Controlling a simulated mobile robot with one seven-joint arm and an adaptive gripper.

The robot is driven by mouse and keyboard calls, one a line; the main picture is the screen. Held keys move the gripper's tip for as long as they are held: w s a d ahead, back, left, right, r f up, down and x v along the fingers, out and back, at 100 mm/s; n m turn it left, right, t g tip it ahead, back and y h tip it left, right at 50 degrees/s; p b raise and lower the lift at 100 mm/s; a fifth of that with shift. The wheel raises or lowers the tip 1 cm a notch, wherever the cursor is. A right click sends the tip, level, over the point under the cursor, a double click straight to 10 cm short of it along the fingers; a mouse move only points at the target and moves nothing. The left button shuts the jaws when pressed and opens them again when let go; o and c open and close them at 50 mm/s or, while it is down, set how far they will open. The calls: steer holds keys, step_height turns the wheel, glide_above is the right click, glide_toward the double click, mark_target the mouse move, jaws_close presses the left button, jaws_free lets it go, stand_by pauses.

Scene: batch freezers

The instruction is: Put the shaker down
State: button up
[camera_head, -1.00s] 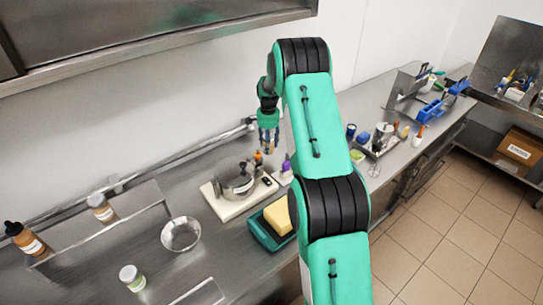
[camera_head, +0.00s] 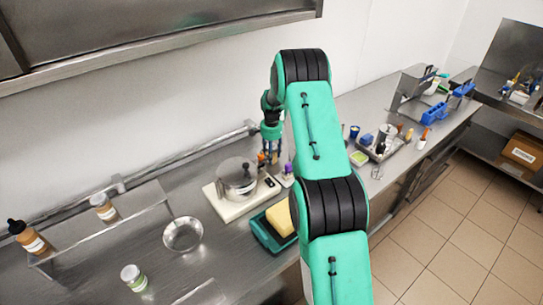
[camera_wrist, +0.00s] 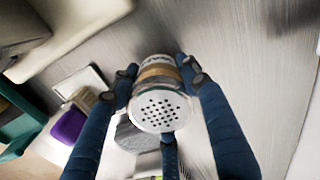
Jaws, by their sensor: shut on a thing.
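The shaker (camera_wrist: 160,106) has a silver lid full of holes and a tan band around its body. In the wrist view its lid faces the camera, and the blue fingers of my gripper (camera_wrist: 162,88) are shut around it. In the head view my gripper (camera_head: 270,155) points down over the back of the steel counter (camera_head: 205,262), just right of the pot. The shaker is hard to make out there among the fingers. I cannot tell whether its base touches the counter.
A steel pot (camera_head: 237,176) on a pale base (camera_head: 230,208) stands left of my gripper. A purple-topped item (camera_head: 288,169) is close on its right. A teal tray (camera_head: 262,232) with a yellow block (camera_head: 280,218) lies in front. A steel bowl (camera_head: 183,236) is further left.

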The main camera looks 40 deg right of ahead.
steer(key=shift+f, duration=0.15)
steer(key=o, duration=1.3)
steer(key=shift+c, duration=0.2)
step_height(320, 180, up, 12)
steer(key=shift+r+p, duration=0.2)
steer(key=shift+p, duration=0.25)
